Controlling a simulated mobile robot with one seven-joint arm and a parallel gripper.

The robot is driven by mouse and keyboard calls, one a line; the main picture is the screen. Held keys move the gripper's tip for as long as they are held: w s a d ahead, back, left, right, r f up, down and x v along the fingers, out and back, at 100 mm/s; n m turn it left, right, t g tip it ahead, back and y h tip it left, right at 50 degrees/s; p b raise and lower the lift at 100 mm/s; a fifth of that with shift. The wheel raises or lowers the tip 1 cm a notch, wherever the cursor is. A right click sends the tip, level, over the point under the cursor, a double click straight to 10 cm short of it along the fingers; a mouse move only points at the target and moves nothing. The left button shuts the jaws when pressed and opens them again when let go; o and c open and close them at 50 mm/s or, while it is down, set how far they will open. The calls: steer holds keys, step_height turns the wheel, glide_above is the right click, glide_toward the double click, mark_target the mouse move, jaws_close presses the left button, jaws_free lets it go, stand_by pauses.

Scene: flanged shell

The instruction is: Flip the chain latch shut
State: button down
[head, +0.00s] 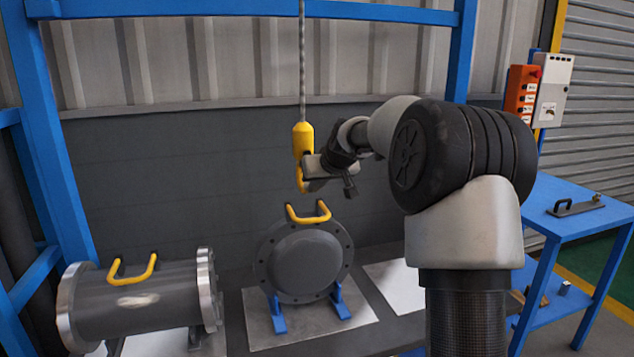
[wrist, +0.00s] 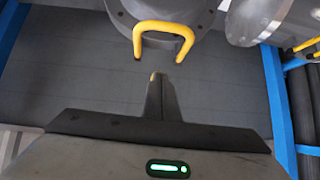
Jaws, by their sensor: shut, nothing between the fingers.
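The yellow hook block (head: 303,140) hangs upright on a chain (head: 302,60) in the head view, above the middle flanged shell. Its curved lower hook (head: 299,178) is partly covered by my gripper. The latch cannot be made out as a separate part. My gripper (head: 310,184) is at the right side of the hook, close to it; whether it touches cannot be told. In the wrist view the fingers (wrist: 156,80) are together with nothing between them. The hook and chain are not clearly seen there.
The middle shell (head: 305,264) stands on blue supports with a yellow handle (head: 308,212) below the hook. A grey flanged cylinder (head: 138,300) with a yellow handle lies at left. A blue frame (head: 380,12) surrounds them. A blue table (head: 560,205) stands at right.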

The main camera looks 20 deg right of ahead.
steer(key=shift+w+f, duration=0.4)
steer(key=shift+w, duration=0.15)
steer(key=shift+w, duration=0.1)
stand_by(0.3)
